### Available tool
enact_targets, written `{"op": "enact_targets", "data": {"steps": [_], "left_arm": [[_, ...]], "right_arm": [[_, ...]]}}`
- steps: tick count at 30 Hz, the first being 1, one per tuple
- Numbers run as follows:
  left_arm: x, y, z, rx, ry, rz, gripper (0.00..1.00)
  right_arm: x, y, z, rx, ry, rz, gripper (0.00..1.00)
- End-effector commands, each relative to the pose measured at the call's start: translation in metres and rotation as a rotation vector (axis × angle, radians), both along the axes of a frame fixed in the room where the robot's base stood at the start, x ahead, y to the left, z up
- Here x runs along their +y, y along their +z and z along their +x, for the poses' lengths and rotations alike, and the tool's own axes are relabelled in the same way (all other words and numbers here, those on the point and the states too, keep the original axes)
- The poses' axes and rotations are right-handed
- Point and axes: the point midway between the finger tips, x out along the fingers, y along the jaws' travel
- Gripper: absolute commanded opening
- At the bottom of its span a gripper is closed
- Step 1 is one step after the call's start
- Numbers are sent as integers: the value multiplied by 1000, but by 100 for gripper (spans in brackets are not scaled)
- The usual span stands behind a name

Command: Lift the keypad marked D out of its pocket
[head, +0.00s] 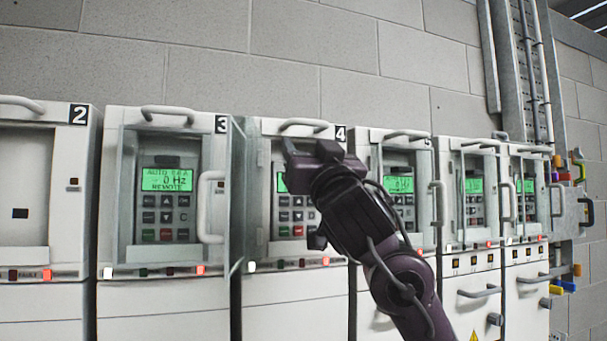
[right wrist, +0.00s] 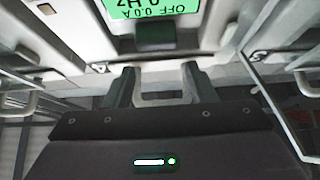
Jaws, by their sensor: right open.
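The keypad of drive 4 (head: 290,216) is partly hidden behind my right gripper (head: 312,152). Its display (right wrist: 153,8) shows upside down in the right wrist view, with a dark tab (right wrist: 155,38) at its top edge. My right gripper is open and empty, in front of the top of that pocket. Its two fingers (right wrist: 159,82) are apart from the tab. The keypad of drive 3 (head: 166,203) is in full view. My left gripper is out of view.
Open clear doors with pale handles, such as the drive 3 door (head: 238,195), stick out beside the pockets. A top handle (head: 304,124) is close to my right gripper. Drive 2 (head: 36,190) has no keypad showing. A block wall stands behind.

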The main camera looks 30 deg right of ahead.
Motion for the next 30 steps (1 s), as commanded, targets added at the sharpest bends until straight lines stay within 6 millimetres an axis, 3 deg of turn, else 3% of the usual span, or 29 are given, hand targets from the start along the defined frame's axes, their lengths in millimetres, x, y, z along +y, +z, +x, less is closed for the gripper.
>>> {"op": "enact_targets", "data": {"steps": [4,9,18,30], "left_arm": [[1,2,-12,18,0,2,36],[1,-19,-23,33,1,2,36],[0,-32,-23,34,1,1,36],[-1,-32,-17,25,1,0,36]], "right_arm": [[-4,0,15,2,-3,-1,51],[-4,-22,16,1,-2,-2,51],[-5,-38,21,1,0,0,51],[-5,-39,22,3,-1,-1,48]]}}
